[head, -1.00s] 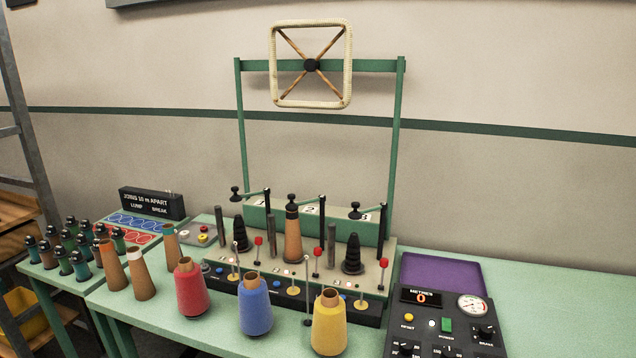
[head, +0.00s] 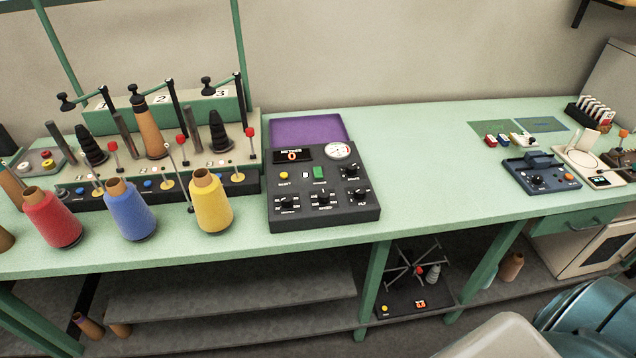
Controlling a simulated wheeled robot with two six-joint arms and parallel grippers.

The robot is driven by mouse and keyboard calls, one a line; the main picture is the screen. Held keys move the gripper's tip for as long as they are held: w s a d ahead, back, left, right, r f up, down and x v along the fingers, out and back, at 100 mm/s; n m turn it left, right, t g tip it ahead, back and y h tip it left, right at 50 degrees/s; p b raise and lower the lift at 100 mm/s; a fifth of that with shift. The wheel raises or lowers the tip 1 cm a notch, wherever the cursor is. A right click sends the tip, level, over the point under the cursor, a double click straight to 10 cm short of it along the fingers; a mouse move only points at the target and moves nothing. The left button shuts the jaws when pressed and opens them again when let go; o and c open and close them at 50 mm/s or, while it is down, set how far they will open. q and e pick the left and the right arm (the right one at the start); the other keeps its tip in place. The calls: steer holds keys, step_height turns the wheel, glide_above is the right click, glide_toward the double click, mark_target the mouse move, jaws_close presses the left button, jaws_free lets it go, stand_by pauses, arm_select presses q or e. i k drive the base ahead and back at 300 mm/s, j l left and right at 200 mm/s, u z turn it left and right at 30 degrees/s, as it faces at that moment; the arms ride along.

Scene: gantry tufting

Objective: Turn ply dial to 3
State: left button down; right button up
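The dark control box (head: 330,217) sits on the green bench in the middle of the head view. The ply dial (head: 361,194) is the black knob at its lower right, above a small "PLY" label; its setting is too small to read. Other black knobs sit beside it and above it. The box also carries a "METRES" display (head: 292,155) showing 0, a round gauge (head: 339,151), a green switch (head: 319,173) and a yellow button (head: 285,175). Neither gripper is in view.
Red (head: 52,218), blue (head: 130,210) and yellow (head: 211,203) yarn cones stand left of the box, before the spindle rack (head: 185,193). A purple pad (head: 310,129) lies behind the box. The bench right of it is clear up to a blue device (head: 541,174).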

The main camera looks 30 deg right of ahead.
mark_target(359, 192)
steer(key=z, duration=0.95)
